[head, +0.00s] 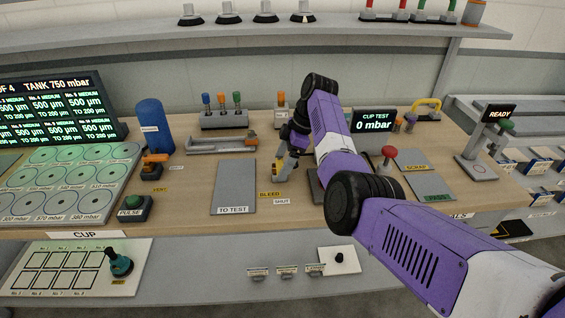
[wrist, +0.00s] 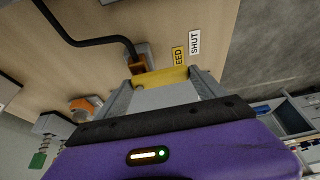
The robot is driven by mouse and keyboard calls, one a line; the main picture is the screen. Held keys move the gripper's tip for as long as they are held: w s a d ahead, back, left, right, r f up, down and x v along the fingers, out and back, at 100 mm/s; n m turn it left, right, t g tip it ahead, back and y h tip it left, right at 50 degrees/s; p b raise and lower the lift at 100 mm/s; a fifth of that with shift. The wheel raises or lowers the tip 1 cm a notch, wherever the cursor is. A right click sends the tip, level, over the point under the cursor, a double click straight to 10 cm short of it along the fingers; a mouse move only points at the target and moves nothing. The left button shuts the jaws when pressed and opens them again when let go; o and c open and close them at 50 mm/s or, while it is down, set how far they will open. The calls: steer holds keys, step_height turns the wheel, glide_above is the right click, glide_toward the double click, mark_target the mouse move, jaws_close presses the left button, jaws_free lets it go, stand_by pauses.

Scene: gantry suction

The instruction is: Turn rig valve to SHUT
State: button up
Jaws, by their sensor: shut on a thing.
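The rig valve has a yellow handle (wrist: 163,76), seen between the two grey fingers of my gripper (wrist: 160,88) in the wrist view. My gripper is shut on this handle. The valve's brown and grey body (wrist: 139,63) sits just beyond it, with a black hose running off. The yellow BLEED label (wrist: 179,57), partly covered, and the white SHUT label (wrist: 194,43) lie on the bench beside the handle. In the head view my gripper (head: 284,170) reaches down just behind the BLEED label (head: 270,194) and SHUT label (head: 281,201). The handle's exact angle is hard to tell.
A grey TO TEST plate (head: 234,186) lies to the left. A red mushroom button (head: 388,152) and the CUP TEST display (head: 374,121), reading 0 mbar, stand to the right. A grey cradle (head: 222,144) and a block with coloured knobs (head: 224,119) are behind.

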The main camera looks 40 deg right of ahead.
steer(key=shift+w+a+r, duration=0.1)
steer(key=shift+a+r, duration=0.1)
steer(key=o, duration=2)
steer(key=shift+o, duration=0.2)
steer(key=shift+d, duration=0.1)
steer(key=b+v, duration=0.1)
steer(key=v, duration=0.6)
steer(key=shift+r, duration=0.3)
steer(key=shift+d, duration=0.15)
